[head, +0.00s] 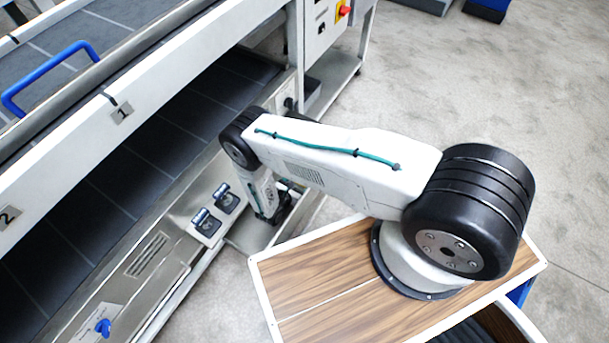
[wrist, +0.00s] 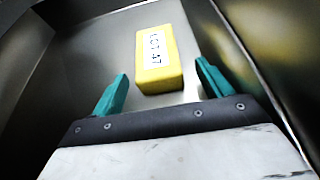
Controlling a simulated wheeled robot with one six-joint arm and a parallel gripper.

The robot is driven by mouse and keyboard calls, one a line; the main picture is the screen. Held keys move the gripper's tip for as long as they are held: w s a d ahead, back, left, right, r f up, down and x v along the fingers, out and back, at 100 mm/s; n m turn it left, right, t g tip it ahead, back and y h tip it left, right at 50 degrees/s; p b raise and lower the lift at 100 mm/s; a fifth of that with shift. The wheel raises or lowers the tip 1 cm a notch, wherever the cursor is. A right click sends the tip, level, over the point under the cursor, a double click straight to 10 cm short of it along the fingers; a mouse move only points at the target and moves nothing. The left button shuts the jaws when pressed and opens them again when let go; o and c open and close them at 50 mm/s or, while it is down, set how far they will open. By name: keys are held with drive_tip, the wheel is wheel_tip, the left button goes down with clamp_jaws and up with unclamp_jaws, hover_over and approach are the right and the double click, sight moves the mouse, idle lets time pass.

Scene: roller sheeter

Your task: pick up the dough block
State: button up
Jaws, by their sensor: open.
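The dough block (wrist: 158,68) is a yellow block with a white label reading "LOT 47". In the wrist view it lies on a grey metal surface (wrist: 95,45), a little ahead of my gripper. My gripper (wrist: 162,88) is open, with one teal finger on each side of the block's near end. In the head view my gripper (head: 268,216) hangs low beside the machine, and the block is not visible there.
A metal wall (wrist: 270,50) rises close on the right in the wrist view. In the head view the machine's frame (head: 150,75) with a blue handle (head: 50,75) stands at the left. Two latches (head: 215,210) sit near my gripper. The grey floor at the right is open.

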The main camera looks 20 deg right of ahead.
drive_tip(key=x, duration=0.6)
drive_tip(key=shift+w+r, duration=0.15)
drive_tip(key=shift+r, duration=0.25)
drive_tip(key=c, duration=1.2)
